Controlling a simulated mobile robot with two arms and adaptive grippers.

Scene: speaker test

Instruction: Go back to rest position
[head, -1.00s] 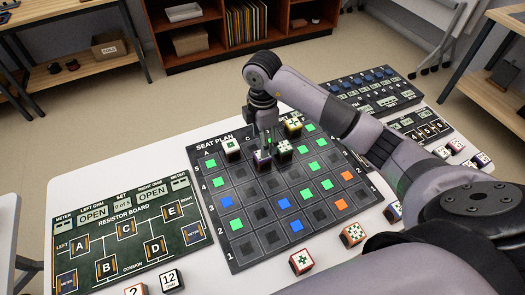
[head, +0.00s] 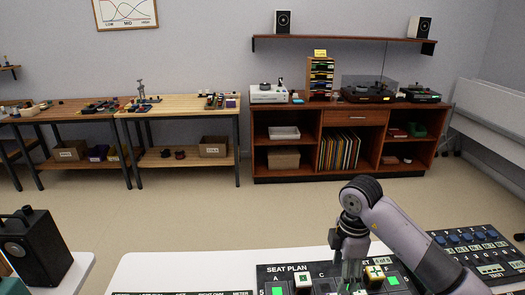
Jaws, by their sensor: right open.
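My right gripper (head: 350,278) points down over the dark seat plan board (head: 267,272) at the bottom of the head view. It is open, with its fingers low over the board; whether they touch a cube cannot be told. A white-topped cube with a green mark (head: 303,280) stands on the board left of the gripper. A yellow-edged cube with a dark cross (head: 374,273) stands just right of it. Most of the board is cut off by the lower edge. My left gripper is not in view.
The white table (head: 150,272) has clear room left of the board. A panel with blue knobs (head: 475,245) lies right of my arm. A black speaker (head: 38,245) stands at the left. Workbenches (head: 190,106) and a wooden cabinet (head: 345,118) line the far wall across open floor.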

